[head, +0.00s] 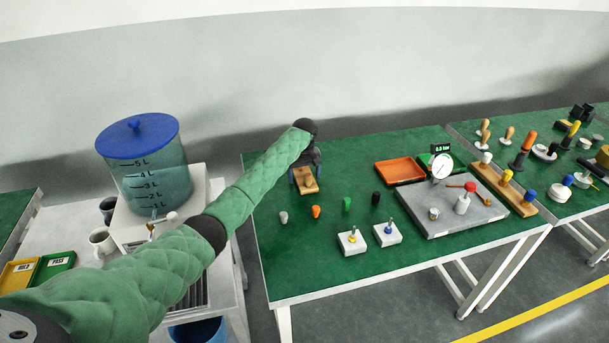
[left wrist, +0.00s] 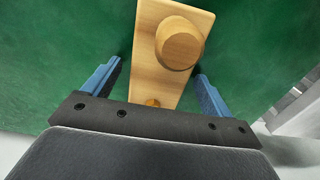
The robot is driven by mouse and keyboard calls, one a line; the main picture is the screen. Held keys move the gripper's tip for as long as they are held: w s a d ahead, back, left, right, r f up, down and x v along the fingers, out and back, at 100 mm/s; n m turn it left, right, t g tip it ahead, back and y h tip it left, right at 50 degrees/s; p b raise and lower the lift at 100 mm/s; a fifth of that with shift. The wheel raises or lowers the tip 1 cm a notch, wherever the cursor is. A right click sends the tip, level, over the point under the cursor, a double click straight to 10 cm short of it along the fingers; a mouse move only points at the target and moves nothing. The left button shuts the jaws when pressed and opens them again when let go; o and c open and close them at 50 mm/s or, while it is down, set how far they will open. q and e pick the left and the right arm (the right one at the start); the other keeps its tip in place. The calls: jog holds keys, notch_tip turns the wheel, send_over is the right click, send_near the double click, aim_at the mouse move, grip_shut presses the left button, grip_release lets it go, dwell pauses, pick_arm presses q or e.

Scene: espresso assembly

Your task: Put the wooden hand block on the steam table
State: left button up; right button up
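The wooden hand block (head: 307,184) is a light wood plate at the back left of the middle green table (head: 290,270). In the left wrist view the block (left wrist: 158,80) shows a round knob on top, with green tabletop around it. My left gripper (head: 304,168) reaches over the block from behind in the head view. In the left wrist view the two blue fingers of the gripper (left wrist: 158,72) are apart on either side of the block, with gaps visible. The frames do not name which table is the steam table. My right gripper is not in view.
A grey slab (head: 425,221) with small tools and a dial gauge (head: 442,165) lies to the right, near an orange tray (head: 400,171). Several coloured pegs and two white blocks stand in front. A water tank (head: 150,175) stands left, beside my arm.

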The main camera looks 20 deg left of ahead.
pick_arm(q)
jog(key=shift+r, duration=0.55)
notch_tip(320, 180, up, 11)
jog(key=b, duration=0.2)
jog(key=shift+b, duration=0.35)
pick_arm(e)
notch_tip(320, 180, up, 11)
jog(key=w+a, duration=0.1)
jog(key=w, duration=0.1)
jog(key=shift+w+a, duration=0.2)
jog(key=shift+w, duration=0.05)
